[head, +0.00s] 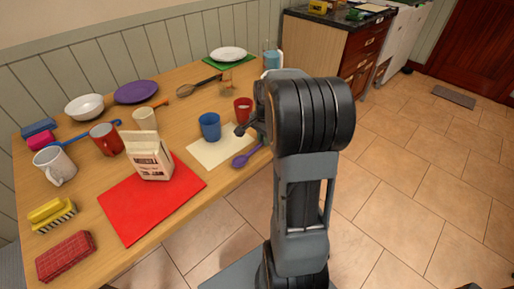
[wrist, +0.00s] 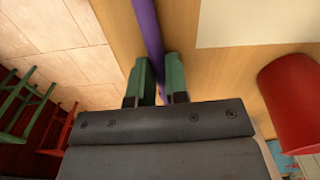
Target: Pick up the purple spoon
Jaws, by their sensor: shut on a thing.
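The purple spoon (head: 241,160) lies near the table's front edge in the head view, bowl to the left, its handle running behind my arm. In the wrist view the purple handle (wrist: 148,30) passes between the two green fingertips of my gripper (wrist: 158,82). My gripper is shut on the handle, close above the wooden table. The fingertips are hidden behind my arm in the head view.
A white sheet (head: 215,153) with a blue cup (head: 210,126) lies beside the spoon. A red cup (wrist: 290,92) stands close right of my gripper in the wrist view. Open floor lies beyond the table's edge.

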